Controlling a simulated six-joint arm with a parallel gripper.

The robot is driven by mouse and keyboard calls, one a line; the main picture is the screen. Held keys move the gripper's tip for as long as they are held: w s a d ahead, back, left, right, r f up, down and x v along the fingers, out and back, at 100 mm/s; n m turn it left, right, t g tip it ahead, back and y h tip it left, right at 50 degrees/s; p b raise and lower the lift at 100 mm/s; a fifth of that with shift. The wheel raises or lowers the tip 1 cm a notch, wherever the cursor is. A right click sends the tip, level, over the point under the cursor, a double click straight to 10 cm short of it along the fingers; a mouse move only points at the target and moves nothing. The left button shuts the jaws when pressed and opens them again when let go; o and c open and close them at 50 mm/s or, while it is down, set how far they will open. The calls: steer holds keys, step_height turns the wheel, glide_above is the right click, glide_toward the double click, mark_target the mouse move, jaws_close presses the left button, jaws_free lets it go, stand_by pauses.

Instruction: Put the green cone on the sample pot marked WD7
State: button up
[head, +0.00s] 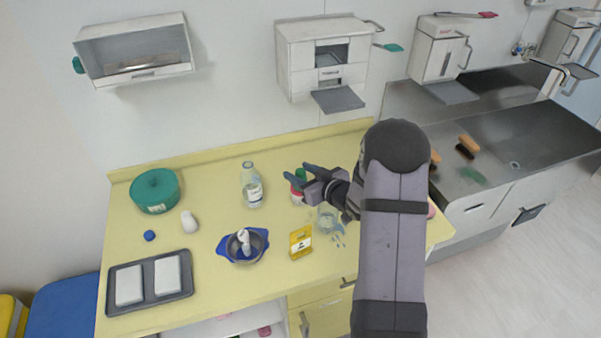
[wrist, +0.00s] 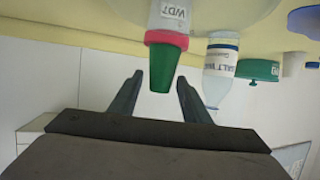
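The green cone (wrist: 162,68) sits against the pink-red rim of the sample pot marked WD7 (wrist: 172,14), its narrow end away from the pot; the wrist picture is upside down. In the head view the green cone (head: 300,173) shows above the pot (head: 296,197), partly behind my gripper (head: 296,172). My gripper (wrist: 158,82) is open in the wrist view. Its fingers stand on either side of the cone's narrow end, with gaps visible on both sides. Nothing is held between them.
A clear bottle (head: 252,186) stands left of the pot. A yellow box (head: 301,242), a blue bowl with a pestle (head: 226,247) and a glass beaker (head: 327,220) are in front. A green tub (head: 155,190) and a tray (head: 117,302) are further left.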

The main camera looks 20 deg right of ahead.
steer(key=shift+r, duration=0.1)
steer(key=shift+s+d, duration=0.1)
steer(key=shift+s, duration=0.05)
steer(key=b+v, duration=0.2)
steer(key=v, duration=0.9)
steer(key=shift+s+r, duration=0.25)
steer(key=shift+s, duration=0.1)
